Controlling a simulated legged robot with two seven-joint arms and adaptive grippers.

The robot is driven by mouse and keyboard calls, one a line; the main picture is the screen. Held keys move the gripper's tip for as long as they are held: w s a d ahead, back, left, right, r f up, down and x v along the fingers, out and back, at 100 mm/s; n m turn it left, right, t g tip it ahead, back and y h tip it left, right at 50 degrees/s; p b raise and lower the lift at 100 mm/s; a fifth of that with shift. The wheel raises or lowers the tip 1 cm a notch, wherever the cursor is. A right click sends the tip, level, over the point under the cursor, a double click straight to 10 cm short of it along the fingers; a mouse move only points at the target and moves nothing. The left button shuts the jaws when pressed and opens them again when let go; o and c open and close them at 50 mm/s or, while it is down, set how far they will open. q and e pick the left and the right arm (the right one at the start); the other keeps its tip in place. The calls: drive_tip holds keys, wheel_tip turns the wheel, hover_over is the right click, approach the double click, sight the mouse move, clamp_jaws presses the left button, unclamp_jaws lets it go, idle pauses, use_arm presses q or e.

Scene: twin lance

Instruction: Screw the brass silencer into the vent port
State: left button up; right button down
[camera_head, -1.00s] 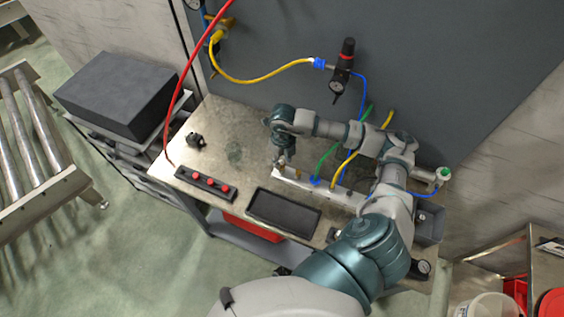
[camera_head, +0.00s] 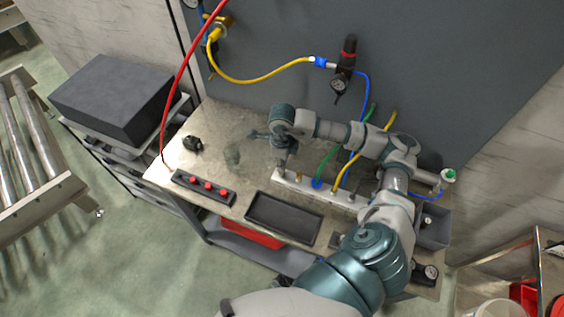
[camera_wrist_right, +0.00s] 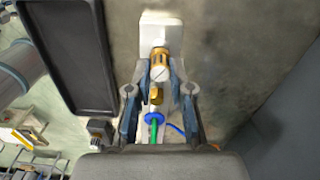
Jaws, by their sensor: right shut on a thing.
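The white manifold block (camera_head: 328,194) lies on the metal workbench, with green, blue and yellow hoses on its right part. My right gripper (camera_head: 281,166) points down over the block's left end. In the right wrist view its two fingers (camera_wrist_right: 159,72) are shut around the brass silencer (camera_wrist_right: 160,55), whose pale slotted end faces the camera. The silencer is over the white block (camera_wrist_right: 160,22). The vent port is hidden beneath it, so I cannot tell how far the thread is in. A second brass fitting (camera_wrist_right: 156,95) shows nearer the camera. My left gripper is not in view.
A black tray (camera_head: 250,217) lies in front of the block, beside a panel with red buttons (camera_head: 205,188). A small black part (camera_head: 192,144) sits at the back left. A grey wall with a regulator (camera_head: 343,75) rises behind. The bench's left part is mostly clear.

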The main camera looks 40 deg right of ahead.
drive_tip(key=m+p, duration=0.1)
drive_tip(key=m, duration=0.6)
drive_tip(key=m+p, duration=0.1)
drive_tip(key=m, duration=0.4)
drive_tip(key=shift+m, duration=0.4)
drive_tip(key=m+p, duration=0.1)
drive_tip(key=m, duration=0.4)
drive_tip(key=shift+m, duration=0.3)
drive_tip(key=m+p, duration=0.1)
drive_tip(key=m, duration=0.2)
drive_tip(key=shift+r+m, duration=0.1)
drive_tip(key=shift+m, duration=0.3)
drive_tip(key=m+p, duration=0.1)
drive_tip(key=m, duration=0.1)
drive_tip(key=shift+m, duration=0.3)
drive_tip(key=c, duration=1.2)
unclamp_jaws()
drive_tip(key=shift+w+f, duration=0.1)
drive_tip(key=shift+f, duration=0.1)
